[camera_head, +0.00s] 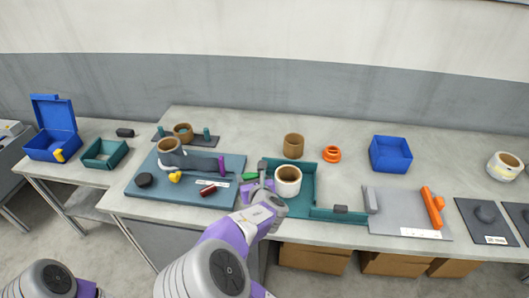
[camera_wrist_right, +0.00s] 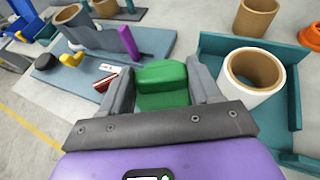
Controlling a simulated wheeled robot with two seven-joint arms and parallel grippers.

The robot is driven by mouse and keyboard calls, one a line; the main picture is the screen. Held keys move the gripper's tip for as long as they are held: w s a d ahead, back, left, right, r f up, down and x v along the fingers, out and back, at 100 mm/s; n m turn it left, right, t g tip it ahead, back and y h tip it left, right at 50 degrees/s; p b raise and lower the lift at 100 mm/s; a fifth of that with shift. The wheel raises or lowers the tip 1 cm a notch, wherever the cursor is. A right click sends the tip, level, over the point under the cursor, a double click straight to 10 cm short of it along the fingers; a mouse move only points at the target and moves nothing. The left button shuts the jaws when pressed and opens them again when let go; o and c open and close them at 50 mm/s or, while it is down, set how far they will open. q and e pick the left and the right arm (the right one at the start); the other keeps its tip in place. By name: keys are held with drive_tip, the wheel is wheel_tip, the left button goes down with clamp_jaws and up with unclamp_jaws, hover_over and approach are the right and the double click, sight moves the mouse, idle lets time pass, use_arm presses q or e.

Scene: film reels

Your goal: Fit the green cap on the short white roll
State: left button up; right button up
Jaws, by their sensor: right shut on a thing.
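My right gripper (camera_head: 262,178) is shut on the green cap (camera_wrist_right: 163,88), which sits between both fingers in the right wrist view. In the head view only a green sliver (camera_head: 249,178) of it shows left of the fingers. A short white roll (camera_head: 288,182) with a brown inner core stands upright in the teal tray (camera_head: 325,212). It also shows right of the gripper in the right wrist view (camera_wrist_right: 252,78), its top open. The cap is beside the roll and apart from it. My left gripper is out of view.
A blue-grey board (camera_head: 150,187) at left carries a roll, a purple post (camera_head: 221,164) and small parts. A brown roll (camera_head: 293,146) and orange piece (camera_head: 331,154) stand behind the tray. A blue box (camera_head: 390,154) and grey plate (camera_head: 405,215) lie right.

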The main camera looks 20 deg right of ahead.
drive_tip(key=w+d+r+m+g+h+p, duration=0.25)
drive_tip(key=d+m+g+h, duration=0.35)
drive_tip(key=d+m+h, duration=0.6)
drive_tip(key=f+b, duration=0.1)
drive_tip(key=b, duration=0.1)
drive_tip(key=d+f+n+y+b, duration=0.1)
drive_tip(key=f+b, duration=0.1)
drive_tip(key=d+f+n+y+b, duration=0.1)
drive_tip(key=f, duration=0.1)
drive_tip(key=shift+w+d+f+b, duration=0.1)
drive_tip(key=shift+f+b, duration=0.05)
drive_tip(key=shift+b, duration=0.25)
drive_tip(key=shift+p, duration=0.45)
idle(0.4)
drive_tip(key=shift+f+y+b, duration=0.3)
drive_tip(key=shift+f+b, duration=0.1)
drive_tip(key=shift+f, duration=0.2)
idle(0.3)
drive_tip(key=o, duration=0.8)
